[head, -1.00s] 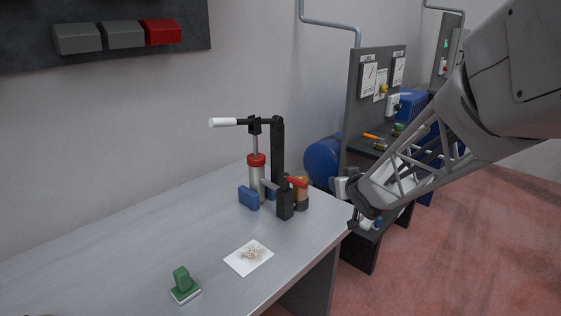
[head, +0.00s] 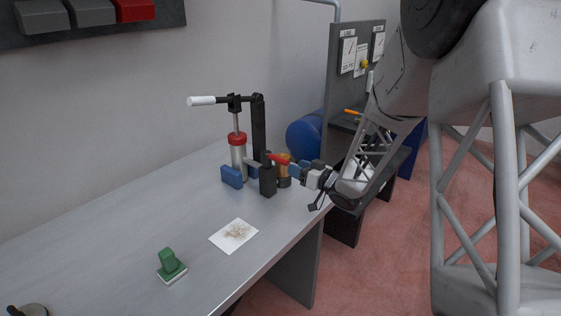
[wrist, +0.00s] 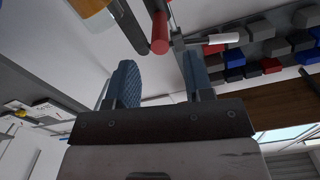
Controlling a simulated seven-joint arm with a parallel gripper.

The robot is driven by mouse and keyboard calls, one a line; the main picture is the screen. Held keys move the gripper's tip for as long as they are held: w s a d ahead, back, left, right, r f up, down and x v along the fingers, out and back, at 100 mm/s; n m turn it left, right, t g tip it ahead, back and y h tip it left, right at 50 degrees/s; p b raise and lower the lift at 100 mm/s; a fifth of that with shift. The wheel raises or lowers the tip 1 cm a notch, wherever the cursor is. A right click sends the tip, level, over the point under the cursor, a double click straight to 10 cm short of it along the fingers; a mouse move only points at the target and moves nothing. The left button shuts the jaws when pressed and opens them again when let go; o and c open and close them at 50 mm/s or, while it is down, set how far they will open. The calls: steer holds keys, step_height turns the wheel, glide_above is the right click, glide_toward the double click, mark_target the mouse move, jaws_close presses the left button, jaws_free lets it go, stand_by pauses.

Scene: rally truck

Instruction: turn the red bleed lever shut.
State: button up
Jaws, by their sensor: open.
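The red bleed lever (head: 279,158) sticks out to the right from the top of a black block (head: 267,181) on the hand press. In the wrist view the red lever (wrist: 160,34) points at the camera, just beyond the gap between the fingers. My gripper (head: 296,168) is just right of the lever's end, its blue fingers apart. In the wrist view my gripper (wrist: 158,70) is open and empty, with no contact visible. The lever's pivot is hard to make out.
The press has a white handle (head: 202,100) and a tall black post (head: 259,125). A green stamp (head: 168,262) and white card (head: 234,236) lie on the grey bench (head: 110,240).

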mark_target(287, 163)
stand_by(0.3)
steer(key=shift+x, duration=3.9)
steer(key=shift+c, duration=0.4)
jaws_close()
